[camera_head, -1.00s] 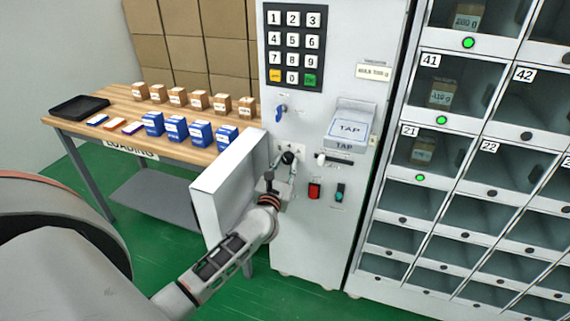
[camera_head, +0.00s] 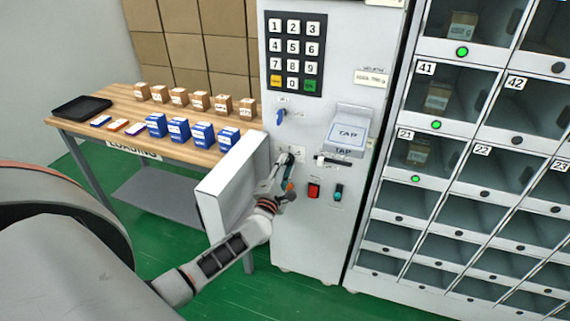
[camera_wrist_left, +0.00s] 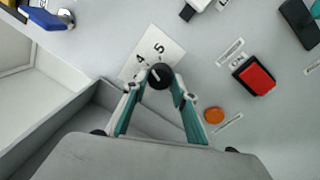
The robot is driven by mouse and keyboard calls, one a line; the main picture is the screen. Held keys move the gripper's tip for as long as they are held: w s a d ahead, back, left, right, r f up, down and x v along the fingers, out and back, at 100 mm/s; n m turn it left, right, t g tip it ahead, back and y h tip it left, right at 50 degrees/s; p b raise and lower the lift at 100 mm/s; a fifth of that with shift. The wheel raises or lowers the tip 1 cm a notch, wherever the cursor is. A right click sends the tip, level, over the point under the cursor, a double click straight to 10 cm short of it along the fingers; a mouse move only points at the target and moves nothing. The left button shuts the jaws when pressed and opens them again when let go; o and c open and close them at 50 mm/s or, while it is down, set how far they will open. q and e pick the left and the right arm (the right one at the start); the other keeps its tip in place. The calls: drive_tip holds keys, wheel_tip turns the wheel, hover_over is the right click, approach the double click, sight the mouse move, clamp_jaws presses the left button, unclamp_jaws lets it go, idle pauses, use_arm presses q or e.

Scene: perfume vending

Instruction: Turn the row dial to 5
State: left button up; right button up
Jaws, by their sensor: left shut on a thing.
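The row dial is a small black round knob (camera_wrist_left: 159,76) on a white plate (camera_wrist_left: 152,52) in the left wrist view. The digits 5 and 4 show on the plate beyond it; other marks are hidden. A light mark shows on the knob, but I cannot tell which digit it points to. My left gripper (camera_wrist_left: 161,84) is shut on the knob, one teal finger on each side. In the head view the left gripper (camera_head: 284,166) is at the panel of the grey machine (camera_head: 350,70), and the knob is mostly hidden. My right gripper is out of view.
An open white door (camera_head: 219,202) stands just left of my left wrist. A red switch (camera_wrist_left: 255,75), an orange round part (camera_wrist_left: 214,115) and a blue key (camera_head: 280,116) are near the dial. A keypad (camera_head: 293,54) is above; lockers stand right.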

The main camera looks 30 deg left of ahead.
use_arm(q)
drive_tip(key=m+p, duration=0.1)
drive_tip(key=m, duration=0.2)
drive_tip(key=shift+m, duration=0.4)
drive_tip(key=shift+m+h+p, duration=0.3)
drive_tip(key=shift+m+p, duration=0.4)
drive_tip(key=shift+m, duration=0.6)
drive_tip(key=o, duration=1.1)
drive_tip(key=shift+s, duration=0.2)
drive_tip(key=v, duration=1.1)
drive_tip(key=shift+s, duration=0.3)
